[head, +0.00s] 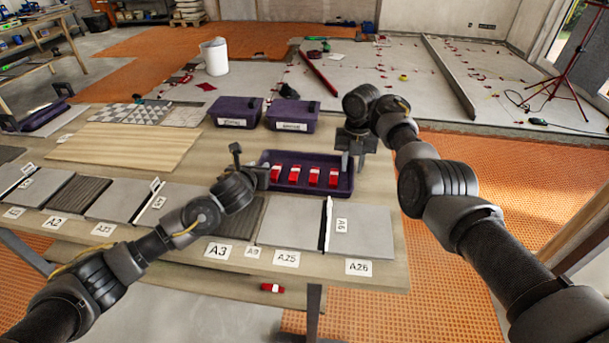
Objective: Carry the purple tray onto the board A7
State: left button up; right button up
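The purple tray (318,190) sits on the worktable with several red wedges (314,177) inside. My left gripper (252,165) is at the tray's left end; my arm partly hides that end, and I cannot tell whether the fingers hold the rim. My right gripper (353,162) points down at the tray's right end, its fingers close to the rim; a grip on it is not clear. I cannot read an A7 label on any board; readable labels include A3 (217,251), A25 (286,258), A26 (358,267) and A6 (341,225).
Grey tiles (285,222) and a wood-look board (125,146) cover much of the worktable. A red piece (272,288) lies below the front edge. A white bucket (214,57) stands on the floor behind.

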jog(key=shift+s, duration=0.1)
jog(key=shift+f, duration=0.1)
pick_arm(q)
grip_shut()
pick_arm(e)
grip_shut()
